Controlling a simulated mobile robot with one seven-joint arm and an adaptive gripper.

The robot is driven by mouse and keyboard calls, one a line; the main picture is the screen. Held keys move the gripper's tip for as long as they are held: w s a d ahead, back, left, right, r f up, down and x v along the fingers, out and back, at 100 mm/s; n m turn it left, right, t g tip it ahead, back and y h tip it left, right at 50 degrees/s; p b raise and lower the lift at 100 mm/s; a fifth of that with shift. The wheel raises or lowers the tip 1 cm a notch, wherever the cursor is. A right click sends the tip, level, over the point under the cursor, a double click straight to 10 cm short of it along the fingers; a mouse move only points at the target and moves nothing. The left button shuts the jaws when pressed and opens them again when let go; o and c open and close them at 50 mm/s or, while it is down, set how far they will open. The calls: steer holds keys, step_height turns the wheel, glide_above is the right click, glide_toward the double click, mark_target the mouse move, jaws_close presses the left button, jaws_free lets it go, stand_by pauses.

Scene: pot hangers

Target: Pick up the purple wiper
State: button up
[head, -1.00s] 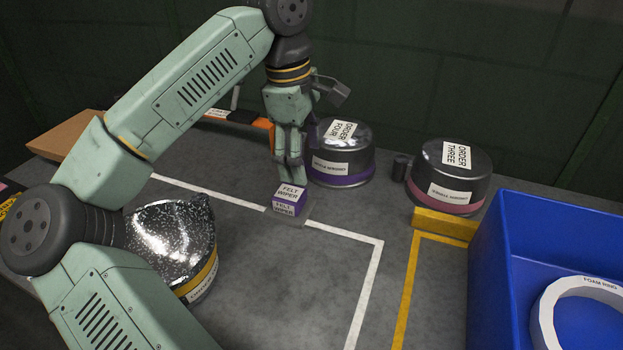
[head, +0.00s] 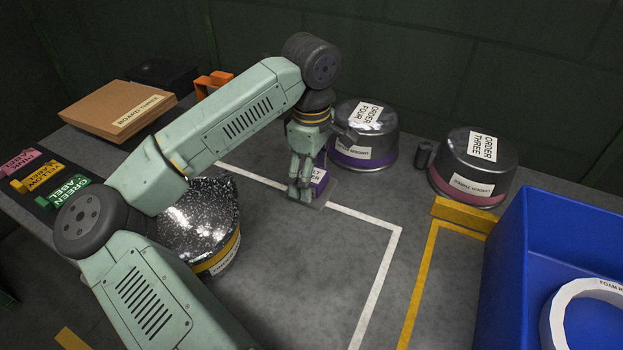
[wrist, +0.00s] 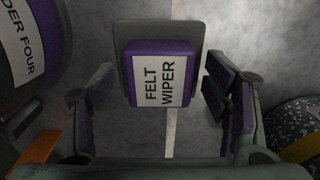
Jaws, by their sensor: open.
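The purple wiper (head: 319,180) is a small purple block with a white label, on the grey table near the white line. In the wrist view the wiper (wrist: 160,78) shows its "FELT WIPER" label, with a grey plate (wrist: 160,32) around its far edge. My gripper (head: 303,192) is low at the wiper and hides its left part in the head view. In the wrist view my gripper (wrist: 162,90) is open, with one finger on each side of the wiper and a visible gap on both sides.
The purple-banded "ORDER FOUR" pot (head: 362,135) stands close behind the wiper. The pink-banded "ORDER THREE" pot (head: 473,168) is farther right. A yellow-banded speckled pot (head: 218,258) is left, below my arm. A blue bin (head: 502,255) stands right. The front middle table is clear.

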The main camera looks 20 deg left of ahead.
steer(key=shift+f, duration=0.25)
steer(key=shift+c, duration=0.4)
steer(key=c, duration=1.2)
steer(key=shift+o, duration=0.2)
steer(key=shift+r, duration=0.15)
steer(key=shift+r+b, duration=0.3)
steer(key=shift+s+d+r+b, duration=0.1)
steer(key=shift+s+r+b, duration=0.1)
steer(key=shift+r+b, duration=0.3)
steer(key=shift+s+r+b, duration=0.2)
steer(key=shift+r, duration=0.5)
steer(key=s+d+b, duration=0.1)
steer(key=s, duration=0.4)
steer(key=s+d+r+b, duration=0.1)
steer(key=s, duration=0.3)
steer(key=s+d+b, duration=0.1)
steer(key=s+d, duration=0.1)
steer(key=s, duration=0.3)
steer(key=shift+s+r+b, duration=0.35)
